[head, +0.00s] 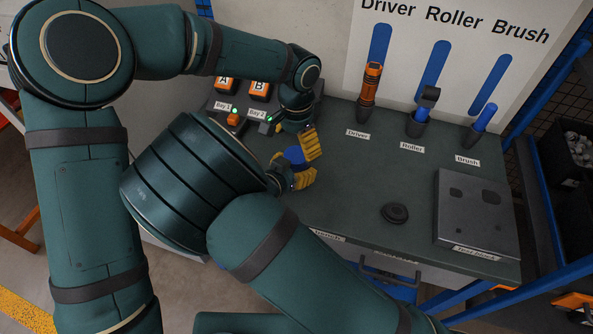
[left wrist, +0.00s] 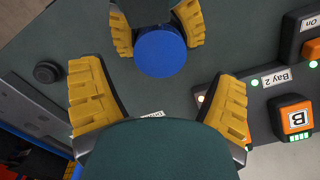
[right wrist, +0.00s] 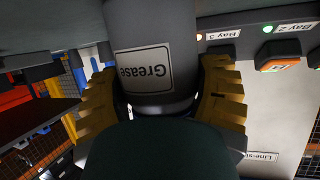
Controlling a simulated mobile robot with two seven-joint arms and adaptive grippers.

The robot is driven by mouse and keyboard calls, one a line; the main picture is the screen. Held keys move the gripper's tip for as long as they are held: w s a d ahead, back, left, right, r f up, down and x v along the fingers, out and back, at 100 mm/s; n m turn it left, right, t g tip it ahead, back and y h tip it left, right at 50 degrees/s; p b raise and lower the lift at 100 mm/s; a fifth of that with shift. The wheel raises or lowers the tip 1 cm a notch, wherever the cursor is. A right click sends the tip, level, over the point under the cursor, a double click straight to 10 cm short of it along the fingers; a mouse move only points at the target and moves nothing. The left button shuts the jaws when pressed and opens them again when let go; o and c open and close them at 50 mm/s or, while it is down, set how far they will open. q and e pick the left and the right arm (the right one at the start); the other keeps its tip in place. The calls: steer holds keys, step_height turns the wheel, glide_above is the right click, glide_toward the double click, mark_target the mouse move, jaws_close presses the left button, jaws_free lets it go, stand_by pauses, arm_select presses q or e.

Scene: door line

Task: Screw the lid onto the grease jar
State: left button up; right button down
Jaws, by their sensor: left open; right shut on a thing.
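The grease jar (right wrist: 155,50) is a grey cylinder with a white "Grease" label, upside down in the right wrist view. My right gripper (right wrist: 160,100) is shut on the jar, one yellow finger on each side. A round blue lid (left wrist: 160,52) faces my left wrist camera above the right gripper's fingers; it also shows in the head view (head: 294,156). Whether it is seated on the jar cannot be told. My left gripper (head: 290,140) is open close above the lid, its fingers wide apart in the left wrist view (left wrist: 158,85), not touching the lid.
A black round piece (head: 394,213) lies on the bench (head: 350,190). A grey plate (head: 477,215) lies at the right. The driver (head: 370,88), roller (head: 422,112) and brush (head: 483,122) stand at the back. Bay boxes (head: 259,91) stand behind the grippers.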

mark_target(296, 154)
arm_select(q)
steer(key=shift+o, duration=0.2)
steer(key=shift+r+n, duration=1.2)
steer(key=shift+r, duration=0.4)
steer(key=shift+f, duration=0.1)
steer(key=shift+f, duration=3.95)
